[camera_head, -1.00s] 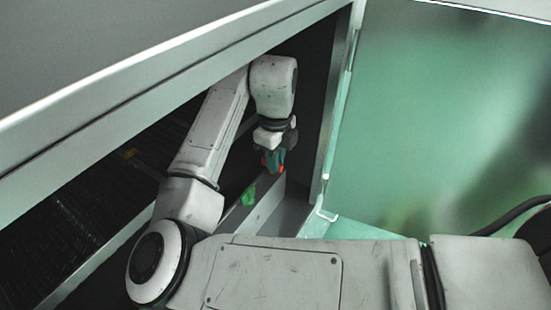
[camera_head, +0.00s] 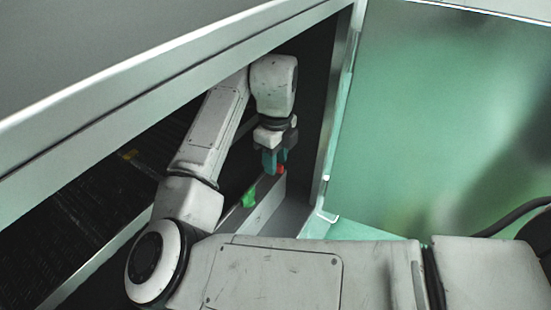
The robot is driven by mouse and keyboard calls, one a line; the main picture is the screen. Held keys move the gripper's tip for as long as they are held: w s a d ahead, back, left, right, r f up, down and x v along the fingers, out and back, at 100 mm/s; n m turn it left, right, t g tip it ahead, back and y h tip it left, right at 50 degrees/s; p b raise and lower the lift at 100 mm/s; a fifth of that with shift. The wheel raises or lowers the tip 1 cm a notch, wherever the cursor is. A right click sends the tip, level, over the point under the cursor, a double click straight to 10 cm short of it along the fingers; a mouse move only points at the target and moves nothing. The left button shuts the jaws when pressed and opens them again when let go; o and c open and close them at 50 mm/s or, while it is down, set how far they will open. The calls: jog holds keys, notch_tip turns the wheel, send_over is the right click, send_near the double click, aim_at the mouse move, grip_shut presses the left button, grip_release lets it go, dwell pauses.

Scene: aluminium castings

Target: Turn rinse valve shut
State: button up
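My gripper (camera_head: 273,162), with teal fingers, points down inside the dark opening, above the end of a grey ledge. A small red part (camera_head: 282,169) shows right against the right side of the fingers. A small green part (camera_head: 249,197) sits on the ledge, lower left of the fingers and apart from them. I cannot tell which of these coloured parts is the rinse valve. The fingers hide part of the red piece, and the view is too small to tell whether they are closed on it.
The grey ledge (camera_head: 262,213) runs below the gripper. A metal frame post (camera_head: 337,110) stands close on the right, with a green translucent panel (camera_head: 440,120) beyond. A metal beam (camera_head: 150,75) slopes above my arm. A dark ribbed surface (camera_head: 95,215) lies left.

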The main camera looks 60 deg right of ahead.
notch_tip(320, 180, up, 10)
jog(key=shift+r+b, duration=0.2)
jog(key=shift+b, duration=0.1)
jog(key=shift+f, duration=0.1)
dwell(0.6)
